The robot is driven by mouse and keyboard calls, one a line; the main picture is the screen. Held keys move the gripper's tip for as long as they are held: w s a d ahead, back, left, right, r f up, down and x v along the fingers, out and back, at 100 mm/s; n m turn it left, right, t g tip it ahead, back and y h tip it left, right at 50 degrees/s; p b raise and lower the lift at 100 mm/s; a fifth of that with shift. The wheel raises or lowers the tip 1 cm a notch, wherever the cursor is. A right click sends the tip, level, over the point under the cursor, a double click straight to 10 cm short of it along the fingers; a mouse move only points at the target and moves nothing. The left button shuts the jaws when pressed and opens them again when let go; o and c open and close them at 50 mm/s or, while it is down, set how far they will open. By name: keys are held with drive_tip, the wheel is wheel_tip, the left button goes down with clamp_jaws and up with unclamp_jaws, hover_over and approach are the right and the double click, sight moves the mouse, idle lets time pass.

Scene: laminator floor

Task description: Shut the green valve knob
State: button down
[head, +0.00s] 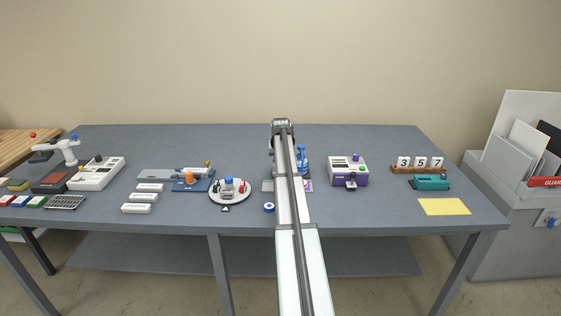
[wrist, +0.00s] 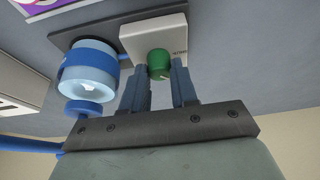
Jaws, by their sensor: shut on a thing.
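The green valve knob (wrist: 159,63) shows in the wrist view, on the face of a white block (wrist: 152,36) on a dark base plate. A light pointer mark shows on the knob's lower part. My gripper (wrist: 158,84) has its two blue fingers on either side of the knob and is shut on it. In the head view my arm covers the knob and most of the fixture, so neither the knob nor my fingertips can be made out there.
A blue cylinder with a clear band (wrist: 90,68) stands close left of the white block. A white and purple box (head: 348,171) is to the right of my arm, and a round white stand (head: 230,198) is to the left. A yellow sheet (head: 444,207) lies at the right.

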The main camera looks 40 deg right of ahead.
drive_tip(key=n+y, duration=0.1)
drive_tip(key=n, duration=0.2)
drive_tip(key=n+t+y, duration=0.1)
drive_tip(key=n, duration=0.1)
drive_tip(key=shift+d+n, duration=0.15)
drive_tip(key=shift+n, duration=0.25)
idle(0.4)
drive_tip(key=c, duration=0.9)
unclamp_jaws()
drive_tip(key=v, duration=1.4)
drive_tip(key=shift+s+f, duration=0.1)
drive_tip(key=shift+s, duration=0.05)
drive_tip(key=shift+o, duration=0.2)
